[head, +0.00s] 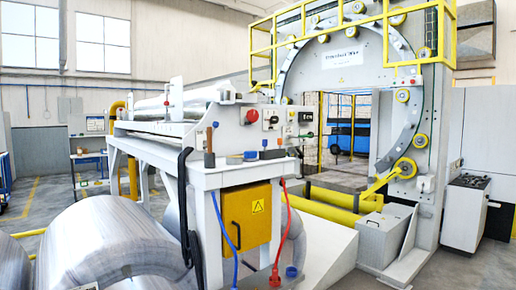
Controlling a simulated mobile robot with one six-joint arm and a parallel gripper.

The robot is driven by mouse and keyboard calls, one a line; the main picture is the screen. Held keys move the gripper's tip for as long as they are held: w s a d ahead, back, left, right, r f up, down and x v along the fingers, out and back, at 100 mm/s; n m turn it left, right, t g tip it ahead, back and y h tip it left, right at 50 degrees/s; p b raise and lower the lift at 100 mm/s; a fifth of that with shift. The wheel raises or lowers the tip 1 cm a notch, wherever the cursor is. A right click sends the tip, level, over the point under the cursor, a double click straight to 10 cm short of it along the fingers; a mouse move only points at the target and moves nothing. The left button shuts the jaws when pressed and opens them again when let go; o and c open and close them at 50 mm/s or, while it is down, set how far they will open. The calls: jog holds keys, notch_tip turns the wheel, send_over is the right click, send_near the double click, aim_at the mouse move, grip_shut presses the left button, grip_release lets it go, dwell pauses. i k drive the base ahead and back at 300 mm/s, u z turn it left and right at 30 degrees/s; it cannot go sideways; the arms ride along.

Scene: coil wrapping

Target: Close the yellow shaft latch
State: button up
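I cannot tell for sure which yellow part is the shaft latch. A white machine frame (213,181) stands in the middle of the head view, with a shiny film roll (195,97) lying across its top. A yellow arm-like part (388,181) slants up to the lower right of the large grey ring (418,105). A yellow box with a warning triangle (247,217) is on the front of the white frame. No latch shows clearly enough to tell if it is open or closed. My gripper is not in view.
Large metal coils (105,245) fill the lower left. A blue hose (222,235) and a red hose (288,225) hang at the frame's front. A grey box (385,235) and a control cabinet (465,212) stand at right. Some grey floor is clear at far left.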

aim_at(256, 88)
jog(key=z, duration=0.5)
jog(key=i, duration=2)
jog(key=u, duration=0.55)
